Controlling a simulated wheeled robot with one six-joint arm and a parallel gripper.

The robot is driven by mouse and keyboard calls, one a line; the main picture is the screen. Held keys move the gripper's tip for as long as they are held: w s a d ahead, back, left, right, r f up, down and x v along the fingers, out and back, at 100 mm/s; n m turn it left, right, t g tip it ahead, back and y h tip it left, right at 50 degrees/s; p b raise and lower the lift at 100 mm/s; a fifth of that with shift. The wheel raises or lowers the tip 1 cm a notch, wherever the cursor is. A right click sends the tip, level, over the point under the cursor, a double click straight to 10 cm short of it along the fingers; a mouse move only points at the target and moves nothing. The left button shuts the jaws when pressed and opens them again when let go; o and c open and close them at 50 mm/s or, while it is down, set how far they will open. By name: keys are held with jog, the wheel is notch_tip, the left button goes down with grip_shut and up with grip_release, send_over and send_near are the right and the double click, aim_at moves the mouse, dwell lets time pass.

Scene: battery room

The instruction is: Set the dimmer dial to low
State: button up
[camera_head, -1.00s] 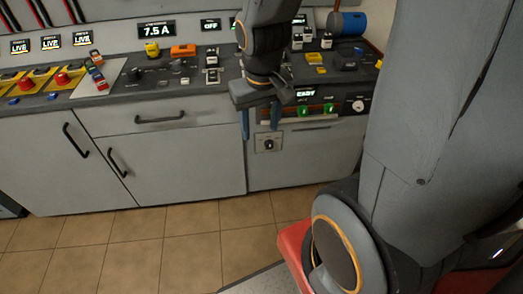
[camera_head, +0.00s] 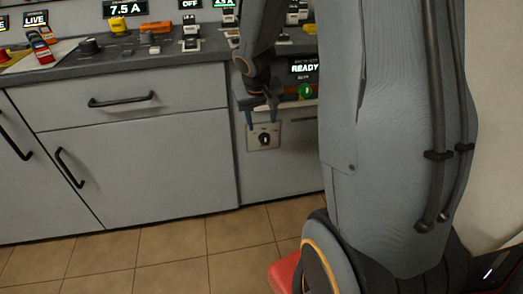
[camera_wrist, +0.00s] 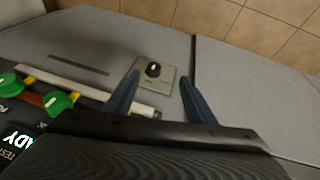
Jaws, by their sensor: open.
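A small black dial (camera_head: 264,139) with a pale pointer mark sits on a light square plate (camera_head: 252,145) on the grey cabinet front, below the counter's edge. The wrist view shows the dial (camera_wrist: 153,69) and its plate (camera_wrist: 168,85) too. No label for its setting can be read. My gripper (camera_head: 261,121) is open and empty, its blue fingers pointing down just above the plate in the head view. In the wrist view my gripper (camera_wrist: 160,80) has its fingertips on either side of the dial, and no contact shows.
Green knobs (camera_wrist: 60,102) and a READY display (camera_head: 304,68) lie close to the dial. A drawer handle (camera_head: 121,99) sticks out to the left. The counter carries several switches and another black knob (camera_head: 89,46).

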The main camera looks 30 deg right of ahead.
jog(key=b, duration=0.6)
send_near(264, 138)
notch_tip(264, 138, down, 2)
jog(key=b+x, duration=0.1)
jog(key=x, duration=0.4)
jog(key=b+x, duration=0.1)
jog(key=x, duration=0.2)
jog(key=shift+w+d+r+b, duration=0.15)
jog(key=shift+w+d+b, duration=0.05)
jog(key=shift+d+b, duration=0.15)
jog(key=c, duration=1.1)
